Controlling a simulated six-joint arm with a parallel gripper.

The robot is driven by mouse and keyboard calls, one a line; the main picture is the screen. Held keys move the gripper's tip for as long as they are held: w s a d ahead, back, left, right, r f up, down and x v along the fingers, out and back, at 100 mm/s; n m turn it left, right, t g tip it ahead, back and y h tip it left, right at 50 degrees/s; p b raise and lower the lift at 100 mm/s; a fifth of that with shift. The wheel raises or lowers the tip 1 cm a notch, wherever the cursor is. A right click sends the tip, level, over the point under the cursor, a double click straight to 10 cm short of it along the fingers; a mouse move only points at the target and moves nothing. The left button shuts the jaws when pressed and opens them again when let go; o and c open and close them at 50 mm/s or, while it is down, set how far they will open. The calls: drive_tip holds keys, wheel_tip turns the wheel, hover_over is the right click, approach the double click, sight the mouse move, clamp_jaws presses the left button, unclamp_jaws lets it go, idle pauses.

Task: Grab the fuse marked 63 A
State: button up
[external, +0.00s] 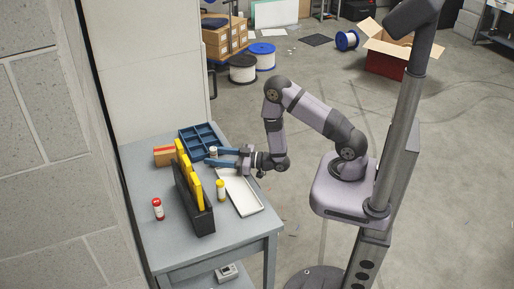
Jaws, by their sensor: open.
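My gripper (209,157) reaches in from the right over the grey table, its two blue fingers pointing left and apart. A small pale cylinder (213,151), likely a fuse, stands at the fingertips; I cannot tell whether it is between them or touching. A yellow and white cylinder (220,190) stands nearer, between the black rack and the white tray. A red and white cylinder (157,209) stands at the left of the table. No marking is readable at this size, so I cannot tell which fuse is marked 63 A.
A black rack (201,222) holding several upright yellow pieces stands mid-table, a tall obstacle left of my gripper. A blue divided tray (202,133) and an orange-brown box (164,156) lie behind. A shallow white tray (240,194) lies at the right edge. The front left tabletop is clear.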

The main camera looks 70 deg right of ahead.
drive_tip(key=shift+w, duration=0.25)
drive_tip(key=shift+c, duration=0.7)
clamp_jaws()
drive_tip(key=shift+r, duration=0.1)
drive_tip(key=shift+r, duration=4.9)
